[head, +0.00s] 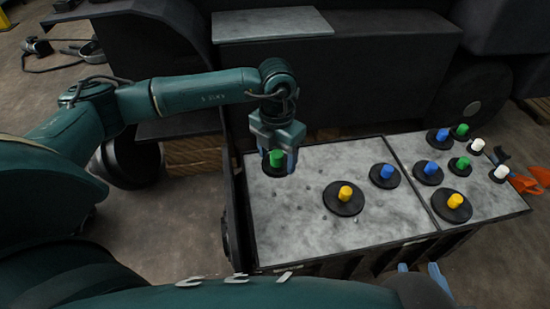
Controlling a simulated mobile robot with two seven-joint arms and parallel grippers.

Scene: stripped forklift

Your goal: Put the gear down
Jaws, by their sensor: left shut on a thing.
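My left gripper (278,158) comes in from the left and is shut on a gear with a green hub (276,157). The gear's dark disc is low over the left end of the grey metal plate (300,225); I cannot tell if it touches the plate. On this plate are a gear with a yellow hub (344,197) and a gear with a blue hub (384,175). Small pegs or holes show near them. My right gripper (420,268) is at the bottom edge, its blue fingertips apart, with nothing seen between them.
A second grey plate (487,208) adjoins on the right and holds several gears with blue, green, white and yellow hubs. Dark forklift bodywork (385,75) stands behind. An orange tool (524,183) lies off the right edge. The left plate's front is mostly clear.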

